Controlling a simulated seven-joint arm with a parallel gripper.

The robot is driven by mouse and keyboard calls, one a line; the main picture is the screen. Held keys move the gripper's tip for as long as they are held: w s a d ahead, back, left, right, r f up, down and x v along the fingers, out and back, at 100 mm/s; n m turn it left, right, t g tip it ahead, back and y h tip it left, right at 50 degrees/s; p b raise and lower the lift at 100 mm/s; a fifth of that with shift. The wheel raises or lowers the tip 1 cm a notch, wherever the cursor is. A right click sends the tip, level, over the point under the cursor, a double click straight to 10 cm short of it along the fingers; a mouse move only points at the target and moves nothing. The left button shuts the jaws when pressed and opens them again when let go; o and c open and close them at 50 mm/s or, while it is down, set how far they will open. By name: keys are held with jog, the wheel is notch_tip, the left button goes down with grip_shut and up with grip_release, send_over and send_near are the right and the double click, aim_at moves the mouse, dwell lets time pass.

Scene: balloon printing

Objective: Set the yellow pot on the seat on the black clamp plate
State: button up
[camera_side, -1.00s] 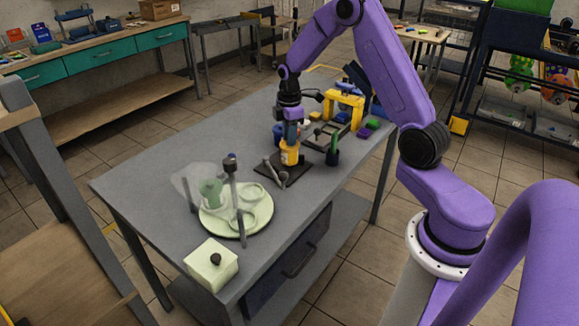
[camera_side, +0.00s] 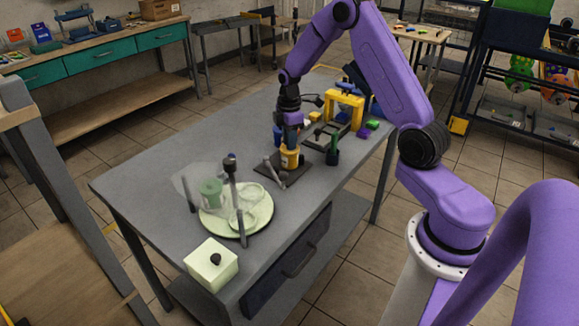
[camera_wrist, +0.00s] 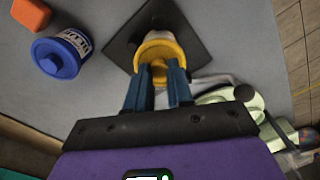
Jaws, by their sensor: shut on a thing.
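The yellow pot (camera_side: 289,158) is upright at the black clamp plate (camera_side: 268,173), over its middle. It also shows in the wrist view (camera_wrist: 160,50), with the dark plate (camera_wrist: 197,55) around and beneath it. My gripper (camera_side: 289,142) is above the pot, and its blue fingers (camera_wrist: 158,75) are shut on the pot's near side. The seat is hidden under the pot, and I cannot tell whether the pot's base touches it. A grey clamp arm (camera_side: 274,171) lies at the plate's front left, beside the pot.
A pale green round plate (camera_side: 262,217) with a dark post stands front left, near a pale green box (camera_side: 211,262). A dark green bottle-like thing (camera_side: 333,150) stands right of the clamp plate. A yellow frame (camera_side: 345,98) is behind.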

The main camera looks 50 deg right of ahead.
jog(key=shift+f, duration=0.2)
dwell(0.3)
jog(key=o, duration=0.7)
jog(key=shift+o, duration=0.2)
jog(key=shift+r, duration=0.1)
notch_tip(320, 180, up, 17)
jog(key=s+a, duration=0.6)
jog(key=a, duration=0.3)
jog(key=s+a, duration=0.7)
jog(key=a, duration=0.3)
jog(key=s+a+f, duration=0.1)
jog(key=s, duration=0.9)
jog(key=s+a+f, duration=0.1)
jog(key=s+f, duration=0.1)
jog(key=s, duration=0.8)
jog(key=shift+s+n, duration=0.3)
jog(key=shift+s, duration=0.05)
